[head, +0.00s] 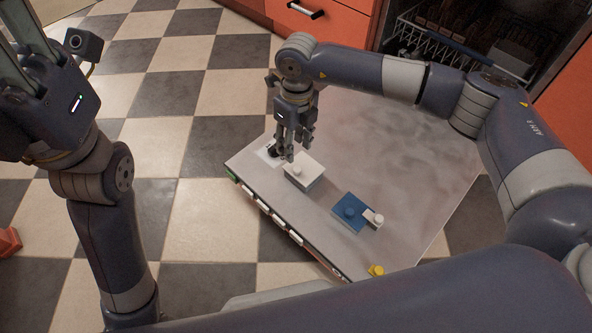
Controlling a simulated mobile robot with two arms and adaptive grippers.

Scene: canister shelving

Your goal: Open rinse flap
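The open dishwasher door (405,165) lies flat, its inner grey face up. On it sit a raised white block with a knob (304,172) and a blue square flap with a round knob (350,212). A small white piece (373,218) is at the blue flap's right edge. Which part is the rinse flap is not labelled. My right gripper (291,150) points down just above the far-left edge of the white block; I cannot tell if it touches or how far its fingers are apart. My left gripper (14,62) is raised at the top left, away from the door, its fingertips cut off.
A small black item on a white patch (272,153) is beside my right gripper. A yellow piece (377,270) sits at the door's near edge, and buttons line its left edge. A dish rack (450,45) shows inside the machine. The checkered floor at left is mostly clear.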

